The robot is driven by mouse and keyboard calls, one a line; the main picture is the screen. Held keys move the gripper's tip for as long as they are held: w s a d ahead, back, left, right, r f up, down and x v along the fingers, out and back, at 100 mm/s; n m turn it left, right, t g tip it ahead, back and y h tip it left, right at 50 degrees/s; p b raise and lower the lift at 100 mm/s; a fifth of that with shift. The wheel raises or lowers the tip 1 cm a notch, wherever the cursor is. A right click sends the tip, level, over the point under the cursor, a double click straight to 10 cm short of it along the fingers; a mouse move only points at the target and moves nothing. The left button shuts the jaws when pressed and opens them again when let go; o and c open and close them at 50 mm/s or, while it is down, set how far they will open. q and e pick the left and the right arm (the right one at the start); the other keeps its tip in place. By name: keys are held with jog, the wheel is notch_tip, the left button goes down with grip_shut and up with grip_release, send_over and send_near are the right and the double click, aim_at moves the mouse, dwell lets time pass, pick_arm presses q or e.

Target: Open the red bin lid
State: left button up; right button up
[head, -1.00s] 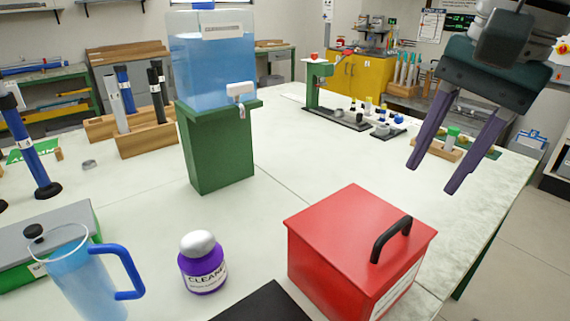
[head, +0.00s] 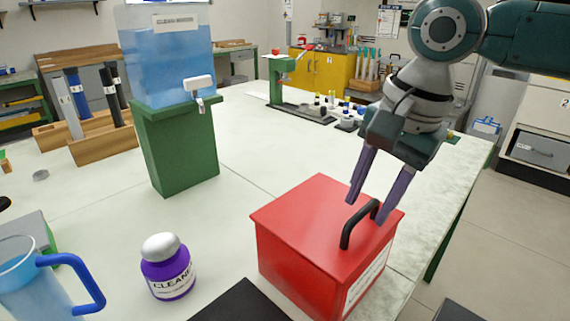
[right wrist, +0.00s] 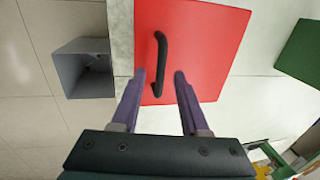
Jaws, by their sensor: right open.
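The red bin (head: 305,255) stands on the white table near its right front edge. Its red lid (head: 310,212) is closed and carries a black arched handle (head: 352,228). My right gripper (head: 367,210) is open above the lid, with its purple fingers pointing down towards the handle. In the right wrist view, the handle (right wrist: 160,65) lies ahead of and between the two open fingers (right wrist: 159,76). Whether the fingers touch the lid or handle cannot be told. My left gripper is not in view.
A purple cleaner bottle (head: 168,268) stands left of the bin, and a blue jug (head: 30,285) further left. A water tank (head: 168,55) on a green stand (head: 178,150) is behind them. A grey open box (right wrist: 84,68) shows in the right wrist view.

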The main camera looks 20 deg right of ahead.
jog(key=shift+c, duration=0.3)
grip_shut()
dwell(1.0)
